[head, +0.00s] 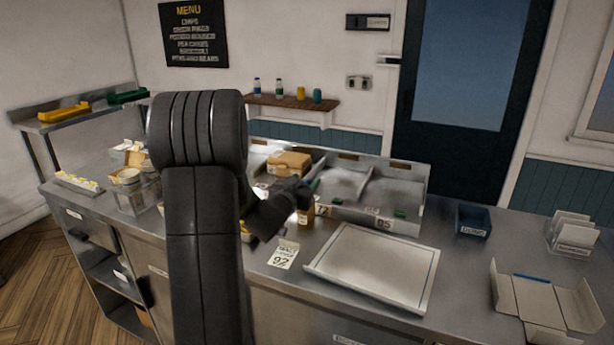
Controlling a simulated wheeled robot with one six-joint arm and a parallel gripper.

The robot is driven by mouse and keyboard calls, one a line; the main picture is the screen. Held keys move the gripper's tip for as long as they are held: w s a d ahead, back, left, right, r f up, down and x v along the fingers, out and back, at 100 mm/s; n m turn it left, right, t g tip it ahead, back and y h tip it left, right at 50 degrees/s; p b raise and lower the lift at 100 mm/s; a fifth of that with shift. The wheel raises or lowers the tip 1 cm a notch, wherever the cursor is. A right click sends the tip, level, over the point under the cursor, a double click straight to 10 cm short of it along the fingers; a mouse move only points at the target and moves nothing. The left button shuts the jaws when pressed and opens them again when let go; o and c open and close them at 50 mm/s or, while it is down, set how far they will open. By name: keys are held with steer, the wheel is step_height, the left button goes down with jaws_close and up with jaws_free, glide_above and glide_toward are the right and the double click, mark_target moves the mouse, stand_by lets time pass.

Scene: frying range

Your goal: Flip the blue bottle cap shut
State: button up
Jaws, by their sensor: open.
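My gripper (303,192) is small and dark at the end of my arm, over the middle of the steel counter. It is open, and I see nothing clearly held in it. A small brown bottle or jar (308,216) stands just below it, partly hidden by it; I cannot make out its cap. A small bottle with a blue top (257,87) stands on the wall shelf, well behind my gripper. It is too small to tell whether that cap is open or shut. My arm hides part of the counter.
A divided steel bin (424,190) stands behind my gripper. A shallow white tray (372,265) lies to the right, with a "92" card (284,253) beside it. A dark blue box (473,221) and an open carton (541,303) are further right. Clear baskets (128,196) stand left.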

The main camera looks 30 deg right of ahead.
steer(key=shift+x, duration=1.3)
steer(key=c, duration=1)
steer(key=shift+o, duration=0.2)
steer(key=shift+f+b, duration=0.2)
steer(key=shift+b, duration=0.45)
